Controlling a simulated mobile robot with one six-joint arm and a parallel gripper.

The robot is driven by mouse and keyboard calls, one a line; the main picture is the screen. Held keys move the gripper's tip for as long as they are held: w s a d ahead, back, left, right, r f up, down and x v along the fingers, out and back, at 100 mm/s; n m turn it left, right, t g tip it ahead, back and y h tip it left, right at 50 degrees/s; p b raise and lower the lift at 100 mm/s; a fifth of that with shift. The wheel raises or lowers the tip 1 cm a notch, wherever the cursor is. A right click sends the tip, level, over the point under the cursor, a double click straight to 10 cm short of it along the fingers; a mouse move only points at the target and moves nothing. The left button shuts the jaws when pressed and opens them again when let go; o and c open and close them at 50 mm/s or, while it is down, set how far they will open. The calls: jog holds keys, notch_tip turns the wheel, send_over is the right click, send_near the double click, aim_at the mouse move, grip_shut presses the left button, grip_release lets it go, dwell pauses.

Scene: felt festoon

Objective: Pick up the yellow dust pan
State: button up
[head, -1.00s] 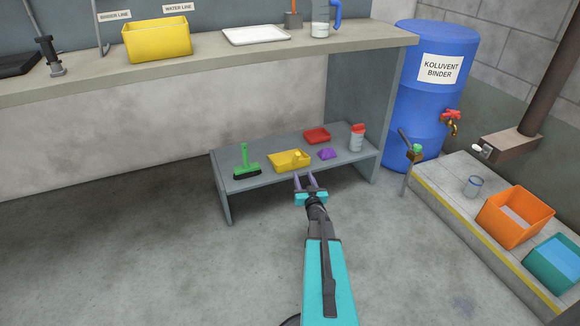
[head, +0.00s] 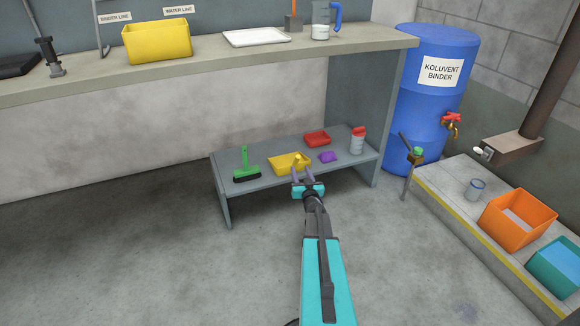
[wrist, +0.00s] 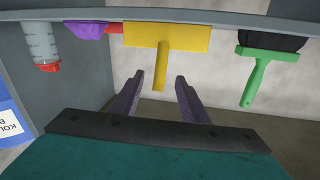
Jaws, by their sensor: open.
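The yellow dust pan (head: 286,161) lies on the low grey bench in the head view, near its front edge. In the wrist view the yellow dust pan (wrist: 165,37) is at the top middle, its handle (wrist: 162,70) pointing down toward my gripper. My gripper (head: 303,167) is open at the front of the bench, just beside the pan. In the wrist view my gripper (wrist: 160,78) has its two purple fingers apart, with the handle's end lined up between their tips. I cannot tell how far the fingers are from it in depth.
On the low bench (head: 222,195) are a green brush (head: 246,168) to the left, a red tray-like thing (head: 317,139) behind, a purple object (head: 327,157) and a red-capped bottle (head: 357,142) to the right. A worktop (head: 220,65) overhangs behind. The floor in front is clear.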

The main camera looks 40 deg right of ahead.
aim_at(297, 163)
jog(key=shift+b+x, duration=0.3)
jog(key=shift+x, duration=1.25)
jog(key=shift+w+d+f+b, duration=0.15)
jog(key=shift+w+d+b, duration=0.2)
jog(key=shift+w, duration=0.2)
jog(key=shift+w+d+f+b, duration=0.15)
jog(key=shift+w+d+b, duration=0.1)
jog(key=shift+w+b, duration=0.2)
jog(key=shift+w+d+f+b, duration=0.15)
jog(key=shift+w+d+b, duration=0.15)
jog(key=shift+w, duration=0.3)
jog(key=shift+x, duration=0.75)
jog(key=shift+r, duration=0.15)
jog(key=shift+c, duration=0.4)
grip_shut()
